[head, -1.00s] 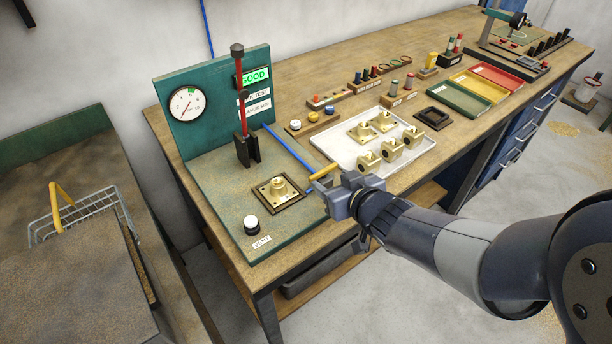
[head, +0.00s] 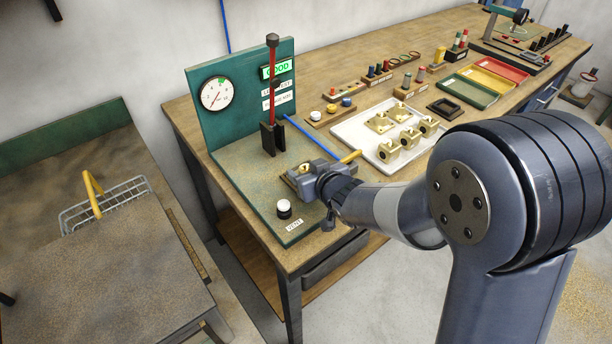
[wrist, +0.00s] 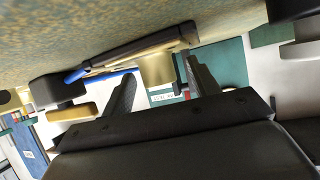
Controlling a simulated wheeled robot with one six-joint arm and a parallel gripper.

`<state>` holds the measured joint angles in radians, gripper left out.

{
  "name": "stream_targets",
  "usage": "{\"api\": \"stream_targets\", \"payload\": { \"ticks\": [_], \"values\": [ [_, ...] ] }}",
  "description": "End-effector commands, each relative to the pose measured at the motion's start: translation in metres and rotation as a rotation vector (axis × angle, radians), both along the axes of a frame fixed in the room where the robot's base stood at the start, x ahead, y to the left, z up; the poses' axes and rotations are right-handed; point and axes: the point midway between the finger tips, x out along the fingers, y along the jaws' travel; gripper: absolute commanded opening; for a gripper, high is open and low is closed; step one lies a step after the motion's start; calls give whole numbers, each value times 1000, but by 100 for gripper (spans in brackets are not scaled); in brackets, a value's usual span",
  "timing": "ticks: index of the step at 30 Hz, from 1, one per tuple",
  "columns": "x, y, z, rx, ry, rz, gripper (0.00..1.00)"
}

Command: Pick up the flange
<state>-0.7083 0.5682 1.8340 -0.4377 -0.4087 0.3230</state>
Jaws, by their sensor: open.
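A brass flange with a raised round hub sits in the dark square nest on the green test stand. In the head view my gripper (head: 303,176) is over it and hides most of it. In the wrist view the flange (wrist: 157,68) appears upside down, its hub lying between my two spread fingers (wrist: 160,76). My gripper is open. Contact between fingers and hub cannot be told.
The green stand carries a gauge (head: 215,93), a red lever (head: 272,85) and a white vent button (head: 284,206). A yellow handle (head: 350,156) is close to my gripper's right. A white tray (head: 362,142) holds several other brass flanges.

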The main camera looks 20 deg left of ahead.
Motion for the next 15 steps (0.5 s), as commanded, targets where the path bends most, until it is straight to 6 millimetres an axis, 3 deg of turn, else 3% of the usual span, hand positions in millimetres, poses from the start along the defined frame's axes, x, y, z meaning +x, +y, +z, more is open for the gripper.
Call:
{"api": "stream_targets", "payload": {
  "ticks": [11, 15],
  "values": [
    [5, 6, -4, 0, 0, 0, 57],
    [5, 6, -4, 0, 0, 0, 46]
  ]
}}
